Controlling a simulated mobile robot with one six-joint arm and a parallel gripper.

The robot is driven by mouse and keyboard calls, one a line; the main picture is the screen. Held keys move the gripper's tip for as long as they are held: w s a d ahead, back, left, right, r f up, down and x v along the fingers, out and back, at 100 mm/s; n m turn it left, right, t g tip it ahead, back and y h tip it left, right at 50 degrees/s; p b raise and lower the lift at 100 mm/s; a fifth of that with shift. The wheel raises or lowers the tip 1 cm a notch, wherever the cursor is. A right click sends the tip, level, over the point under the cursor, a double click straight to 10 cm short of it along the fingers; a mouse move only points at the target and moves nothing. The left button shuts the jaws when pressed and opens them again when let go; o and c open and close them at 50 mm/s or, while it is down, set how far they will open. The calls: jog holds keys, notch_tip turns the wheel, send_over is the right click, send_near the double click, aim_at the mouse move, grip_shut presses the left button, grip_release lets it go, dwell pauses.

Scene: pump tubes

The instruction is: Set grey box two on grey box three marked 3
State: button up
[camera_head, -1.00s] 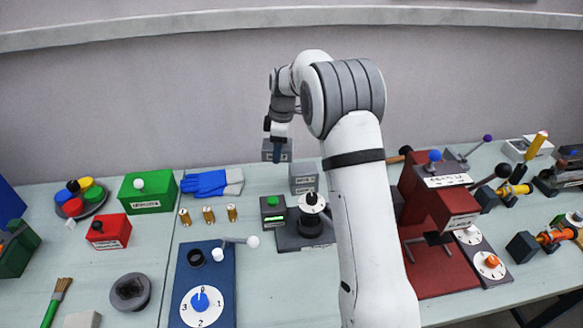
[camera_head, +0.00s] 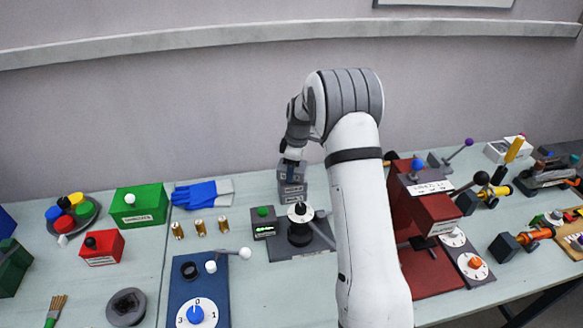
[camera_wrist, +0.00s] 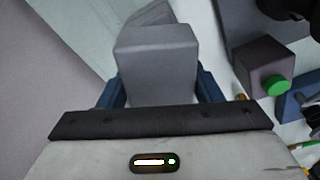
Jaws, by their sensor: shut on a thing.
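My gripper (camera_head: 292,160) points down at the back of the bench, behind the dark device. Its blue fingers are shut on a grey box (camera_head: 292,171), which fills the space between them in the wrist view (camera_wrist: 156,62). A second grey box with a white label (camera_head: 292,190) shows directly below the held box in the head view. In the wrist view, part of another grey box (camera_wrist: 160,14) shows beyond the held one, turned slightly against it. The box numbers are too small to read. I cannot tell whether the two boxes touch.
A dark device with a round knob (camera_head: 300,232) and a small box with a green button (camera_head: 263,222) stand just in front. Brass pieces (camera_head: 201,228) and blue gloves (camera_head: 203,194) lie to the left. A red machine (camera_head: 425,215) stands to the right.

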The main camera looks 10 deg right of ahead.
jog(key=shift+f, duration=0.3)
jog(key=shift+f, duration=0.1)
jog(key=o, duration=1.1)
